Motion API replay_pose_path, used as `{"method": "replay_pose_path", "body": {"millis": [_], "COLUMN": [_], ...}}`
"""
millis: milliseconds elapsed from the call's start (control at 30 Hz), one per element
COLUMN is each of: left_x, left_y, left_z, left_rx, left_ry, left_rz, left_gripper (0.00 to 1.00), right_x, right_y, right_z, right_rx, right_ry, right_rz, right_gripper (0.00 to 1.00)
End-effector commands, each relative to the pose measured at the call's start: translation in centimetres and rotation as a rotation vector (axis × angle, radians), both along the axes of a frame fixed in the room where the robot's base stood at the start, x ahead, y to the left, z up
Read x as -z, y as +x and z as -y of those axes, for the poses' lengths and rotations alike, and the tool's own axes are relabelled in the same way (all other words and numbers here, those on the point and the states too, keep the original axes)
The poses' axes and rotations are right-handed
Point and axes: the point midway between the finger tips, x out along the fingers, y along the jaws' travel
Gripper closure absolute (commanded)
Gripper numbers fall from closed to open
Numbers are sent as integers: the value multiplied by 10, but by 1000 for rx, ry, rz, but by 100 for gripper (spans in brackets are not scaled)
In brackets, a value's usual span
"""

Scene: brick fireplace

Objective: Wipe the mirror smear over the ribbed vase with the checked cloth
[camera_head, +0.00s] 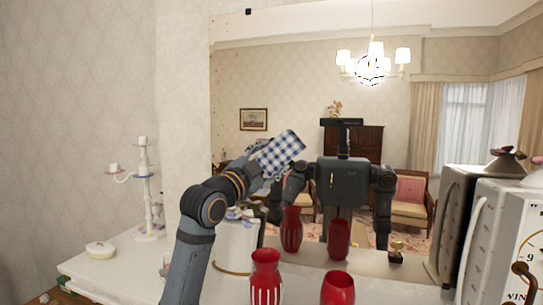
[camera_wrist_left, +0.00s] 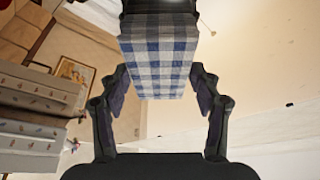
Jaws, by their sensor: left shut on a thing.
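The blue-and-white checked cloth (camera_head: 280,153) is held up in front of the mirror (camera_head: 300,95). My left gripper (camera_wrist_left: 160,78) is shut on it; the cloth (camera_wrist_left: 158,60) lies between the fingers in the left wrist view. I cannot tell whether the cloth touches the glass. The red ribbed vase (camera_head: 265,277) with pale stripes stands below the cloth, in front of the mirror. A plainer red vase (camera_head: 338,290) stands to its right. I see no clear smear; the cloth and arm cover part of the glass above the ribbed vase. My right gripper is not directly in view.
A white shelf (camera_head: 115,265) runs below the mirror. On its left are a tiered candle stand (camera_head: 145,190) and a round lidded dish (camera_head: 100,250). A white clock (camera_head: 510,240) stands at the right. The mirror reflects my body, the vases, a chandelier and chairs.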

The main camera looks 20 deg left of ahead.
Motion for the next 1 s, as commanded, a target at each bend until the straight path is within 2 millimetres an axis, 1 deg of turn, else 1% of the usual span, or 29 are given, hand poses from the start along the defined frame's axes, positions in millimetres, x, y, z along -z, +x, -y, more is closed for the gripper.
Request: {"method": "replay_pose_path", "body": {"millis": [33,100,200,467,600,800,1000], "left_x": [3,3,2,2,4,4,2], "left_y": [0,0,0,0,-1,-4,-4], "left_z": [-6,-12,-18,-24,-38,-55,-58], "left_rx": [-4,-2,1,2,0,5,9], "left_ry": [3,3,3,2,4,1,-3], "left_rz": [0,-1,-1,-1,-3,-5,-7], "left_gripper": [62,62,62,62,62,62,62], "right_x": [5,7,10,12,21,29,29], "right_y": [0,0,0,0,1,1,1], "right_z": [0,1,1,3,5,8,7], "right_rx": [0,0,0,-1,-2,-3,-3], "right_ry": [0,-1,-1,-3,-7,-10,-9], "right_rz": [0,0,0,0,0,0,0], "right_gripper": [60,60,60,60,60,60,60]}}
